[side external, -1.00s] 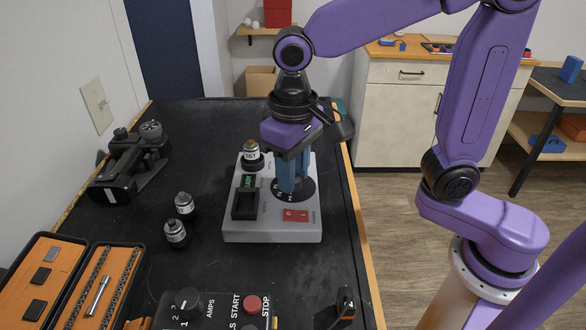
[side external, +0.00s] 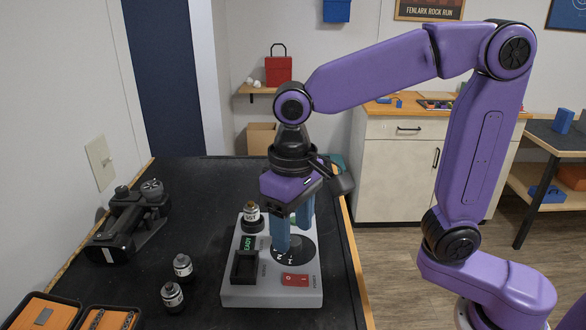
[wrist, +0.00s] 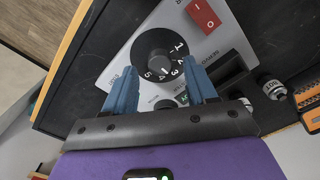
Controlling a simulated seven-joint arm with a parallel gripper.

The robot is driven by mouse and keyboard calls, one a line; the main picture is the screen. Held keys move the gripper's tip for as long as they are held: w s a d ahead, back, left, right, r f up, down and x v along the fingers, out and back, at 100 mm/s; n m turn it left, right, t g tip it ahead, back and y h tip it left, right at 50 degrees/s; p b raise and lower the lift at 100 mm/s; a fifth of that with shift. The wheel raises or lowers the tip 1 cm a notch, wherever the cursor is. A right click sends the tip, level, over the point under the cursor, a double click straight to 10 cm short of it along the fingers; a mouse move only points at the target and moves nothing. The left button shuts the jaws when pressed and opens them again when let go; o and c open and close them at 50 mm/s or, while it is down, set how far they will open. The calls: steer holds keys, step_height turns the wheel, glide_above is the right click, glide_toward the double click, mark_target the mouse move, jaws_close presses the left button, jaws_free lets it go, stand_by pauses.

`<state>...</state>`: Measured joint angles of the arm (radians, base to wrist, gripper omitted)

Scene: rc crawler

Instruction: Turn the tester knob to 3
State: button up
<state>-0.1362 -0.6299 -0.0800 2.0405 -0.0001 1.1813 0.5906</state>
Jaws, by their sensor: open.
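The tester (side external: 232,298) is a grey box on the black bench with a round black dial plate (side external: 306,252). Its black knob (wrist: 155,57) sits in the middle of the dial, and white numbers 1 to 5 run along one side in the wrist view. I cannot clearly make out which number the knob points at. My gripper (side external: 292,240) points down over the dial with its blue fingers apart. In the wrist view my gripper (wrist: 158,64) has one finger on each side of the knob, with gaps showing; the fingers hold nothing.
The tester carries a red switch (side external: 295,280), a black recess (side external: 244,267), a green display (side external: 248,242) and a labelled cylinder (side external: 252,214) in a socket. Two cylinders (side external: 183,266) (side external: 172,295) and a black device (side external: 128,225) stand left. Orange-lined cases lie at the front left.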

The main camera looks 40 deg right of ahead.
step_height(320, 180, up, 16)
steer(key=shift+f, duration=0.2)
stand_by(0.6)
steer(key=n, duration=0.5)
glide_above(295, 239)
steer(key=s+d, duration=0.4)
steer(key=d, duration=0.1)
step_height(295, 239, down, 10)
steer(key=f, duration=0.1)
steer(key=s+d+f+n, duration=0.5)
steer(key=s+d+f, duration=0.4)
steer(key=s+f, duration=0.2)
steer(key=shift+s+d+n, duration=0.15)
steer(key=shift+s+n, duration=0.15)
